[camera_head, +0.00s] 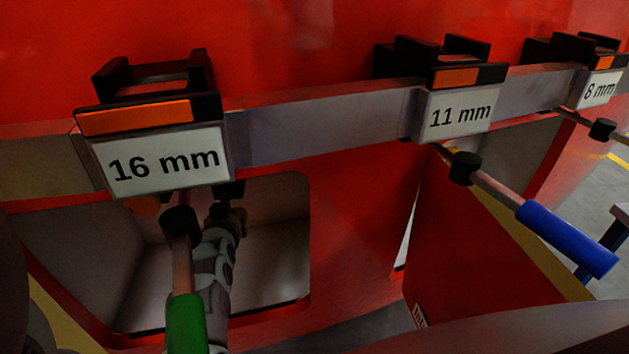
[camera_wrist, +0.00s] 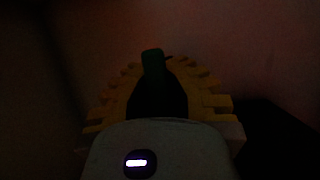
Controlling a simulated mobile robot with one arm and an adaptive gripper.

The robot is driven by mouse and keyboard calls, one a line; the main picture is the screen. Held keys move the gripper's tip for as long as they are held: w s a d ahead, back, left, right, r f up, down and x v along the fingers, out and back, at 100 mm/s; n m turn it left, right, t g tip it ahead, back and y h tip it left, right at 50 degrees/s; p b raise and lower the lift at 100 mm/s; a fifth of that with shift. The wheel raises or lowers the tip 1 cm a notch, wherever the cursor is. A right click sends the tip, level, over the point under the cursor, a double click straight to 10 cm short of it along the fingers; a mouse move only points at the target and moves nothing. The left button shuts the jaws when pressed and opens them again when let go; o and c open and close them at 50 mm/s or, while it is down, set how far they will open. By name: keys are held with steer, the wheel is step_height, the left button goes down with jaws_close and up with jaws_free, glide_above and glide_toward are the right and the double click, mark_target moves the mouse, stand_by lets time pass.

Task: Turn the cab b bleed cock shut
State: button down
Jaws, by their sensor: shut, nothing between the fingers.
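My gripper (camera_head: 230,208) is in the opening of the red nosecone, just below the 16 mm label, in the head view. Its tips are partly hidden behind that label. In the dark wrist view, my gripper (camera_wrist: 158,92) shows as a dark shape edged by yellow toothed parts, shut and empty. A dark green upright piece (camera_wrist: 153,60) shows at its far end; I cannot tell what it is or whether it touches. An orange round part (camera_head: 144,207) peeks out under the 16 mm label in the head view. I cannot clearly make out the bleed cock.
A grey rail (camera_head: 325,127) crosses the red front, with holders labelled 16 mm (camera_head: 163,163), 11 mm (camera_head: 460,117) and 8 mm (camera_head: 600,90). A green-handled tool (camera_head: 185,322) hangs close beside my arm. A blue-handled tool (camera_head: 567,238) hangs at the right.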

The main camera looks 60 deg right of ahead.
steer(key=c, duration=1.5)
jaws_free()
steer(key=shift+a, duration=0.3)
steer(key=o, duration=0.6)
steer(key=shift+f, duration=0.1)
steer(key=shift+c, duration=0.2)
steer(key=shift+s+a, duration=0.3)
steer(key=shift+s, duration=0.1)
steer(key=v, duration=1.1)
steer(key=shift+r, duration=0.25)
